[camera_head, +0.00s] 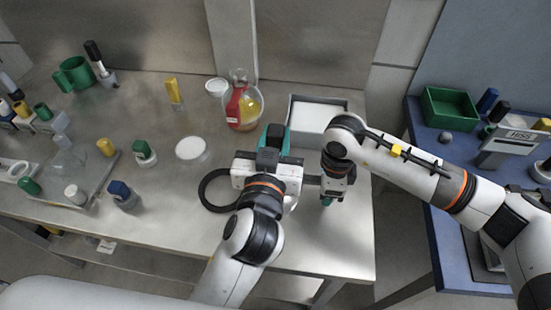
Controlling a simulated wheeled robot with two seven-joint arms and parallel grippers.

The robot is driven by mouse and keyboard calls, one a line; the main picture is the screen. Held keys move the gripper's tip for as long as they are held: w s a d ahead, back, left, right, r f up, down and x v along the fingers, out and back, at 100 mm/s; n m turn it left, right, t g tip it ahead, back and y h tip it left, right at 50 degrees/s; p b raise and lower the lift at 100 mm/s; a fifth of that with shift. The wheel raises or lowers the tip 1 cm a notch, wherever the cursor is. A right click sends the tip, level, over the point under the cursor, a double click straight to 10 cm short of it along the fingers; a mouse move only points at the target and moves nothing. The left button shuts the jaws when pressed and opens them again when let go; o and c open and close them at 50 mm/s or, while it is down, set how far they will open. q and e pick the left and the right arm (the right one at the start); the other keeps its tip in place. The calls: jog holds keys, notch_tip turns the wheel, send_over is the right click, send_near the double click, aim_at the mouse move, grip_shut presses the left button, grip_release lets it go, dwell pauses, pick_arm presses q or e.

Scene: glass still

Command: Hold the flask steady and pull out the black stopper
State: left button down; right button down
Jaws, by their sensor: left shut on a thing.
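My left gripper (275,140) has teal fingers and is over the table's right half, in front of a white-filled tray. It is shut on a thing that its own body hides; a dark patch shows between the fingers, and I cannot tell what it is. My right gripper (327,201) is just to its right, pointing down, with a teal fingertip showing; its opening cannot be made out. A small clear vessel with a tall black stopper (93,50) stands at the back left, far from both grippers. A round flask (250,105) with yellow liquid and a red band stands just beyond the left gripper.
The grey tray (345,103) is close behind my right arm. A white dish (190,148), a green-capped jar (144,153), a blue-capped jar (122,194) and a green mug (74,74) stand to the left. The blue table (430,180) is at the right.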

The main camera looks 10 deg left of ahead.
aim_at(275, 133)
pick_arm(q)
jog(key=shift+r, duration=3.25)
pick_arm(e)
jog(key=shift+f, duration=0.1)
jog(key=c, duration=1)
grip_release()
